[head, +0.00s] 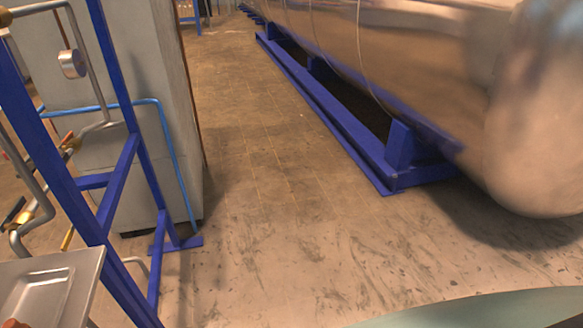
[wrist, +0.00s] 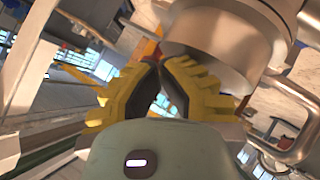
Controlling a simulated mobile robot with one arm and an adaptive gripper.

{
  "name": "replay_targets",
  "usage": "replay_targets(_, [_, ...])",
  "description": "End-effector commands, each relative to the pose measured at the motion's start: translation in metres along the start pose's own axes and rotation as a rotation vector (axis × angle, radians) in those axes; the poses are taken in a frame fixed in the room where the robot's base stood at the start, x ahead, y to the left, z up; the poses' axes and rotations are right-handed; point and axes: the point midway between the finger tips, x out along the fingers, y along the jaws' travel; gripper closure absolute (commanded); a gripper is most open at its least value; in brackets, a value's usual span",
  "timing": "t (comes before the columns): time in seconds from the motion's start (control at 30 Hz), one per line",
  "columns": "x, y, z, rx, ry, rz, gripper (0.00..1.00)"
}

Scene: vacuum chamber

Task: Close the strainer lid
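My gripper (wrist: 160,66) shows in the wrist view, with ridged yellow fingers and dark inner pads. Its fingertips come together with hardly any gap, and I see nothing held between them. A large metal cylinder with a wider rim (wrist: 220,45) stands close beyond the right finger. I cannot tell whether it belongs to the strainer, or whether it touches the finger. I cannot make out a strainer lid in either view. My gripper does not show in the head view.
A large shiny tank (head: 440,70) on a blue base (head: 330,110) fills the right. Floor between is clear.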

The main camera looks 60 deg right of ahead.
Motion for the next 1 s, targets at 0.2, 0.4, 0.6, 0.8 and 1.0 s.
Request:
replay_targets(0.2, [-0.039, -0.001, 0.004, -0.002, -0.013, -0.003, 1.00])
replay_targets(0.4, [-0.081, 0.003, 0.000, -0.002, -0.002, 0.004, 1.00])
replay_targets(0.6, [-0.105, 0.004, -0.002, 0.001, 0.006, 0.007, 1.00])
replay_targets(0.8, [-0.110, 0.004, -0.003, 0.000, 0.010, 0.005, 1.00])
replay_targets(1.0, [-0.110, 0.004, -0.003, -0.001, 0.011, 0.005, 1.00])
